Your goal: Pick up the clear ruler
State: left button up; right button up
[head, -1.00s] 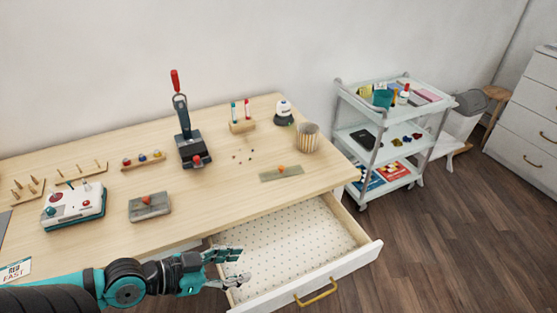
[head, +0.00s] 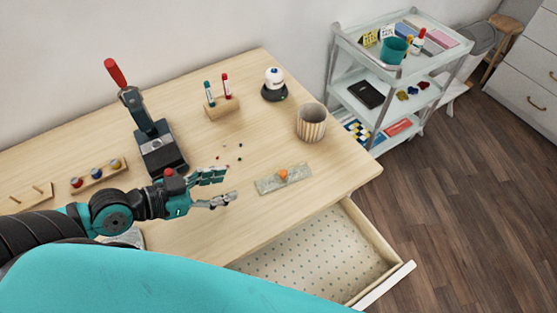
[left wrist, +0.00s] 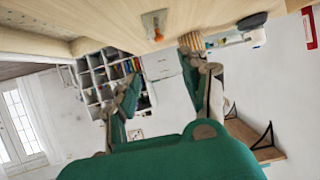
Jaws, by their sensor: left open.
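The clear ruler (head: 267,185) is a thin, see-through greyish strip with an orange knob (head: 283,175) on it. It lies flat on the wooden table near the front right edge, above the open drawer. In the left wrist view the ruler (left wrist: 153,22) shows at the top with its orange knob, beyond the fingers. My left gripper (head: 227,187) is open and empty. It hangs over the table just left of the ruler, apart from it, with its fingers pointing toward it. My right gripper is not in view.
The drawer (head: 315,255) stands open and empty below the table's front edge. A striped cup (head: 311,125) stands behind the ruler. A press with a red handle (head: 155,140) stands behind my left arm. Small beads lie between. A marker stand (head: 221,108) is further back.

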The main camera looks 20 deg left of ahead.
pick_arm(q)
jog(key=x, duration=0.3)
jog(key=shift+w+d, duration=0.15)
jog(key=shift+d, duration=0.25)
send_near(282, 173)
jog(key=x, duration=0.3)
jog(key=shift+w+d+r+p, duration=0.1)
jog(key=shift+d+r+p, duration=0.05)
jog(key=shift+d+p, duration=0.15)
jog(key=x, duration=0.5)
jog(key=shift+w+a+p, duration=0.15)
jog(key=shift+w+p, duration=0.05)
jog(key=shift+p, duration=0.15)
jog(key=shift+w+d+f, duration=0.2)
jog(key=shift+d+f, duration=0.05)
jog(key=shift+f, duration=0.2)
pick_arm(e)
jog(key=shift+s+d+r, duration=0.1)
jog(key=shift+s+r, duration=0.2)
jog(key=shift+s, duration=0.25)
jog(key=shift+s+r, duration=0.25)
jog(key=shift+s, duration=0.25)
pick_arm(q)
jog(key=c, duration=0.9)
grip_shut()
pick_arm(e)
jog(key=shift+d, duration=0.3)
pick_arm(q)
jog(key=shift+r, duration=0.15)
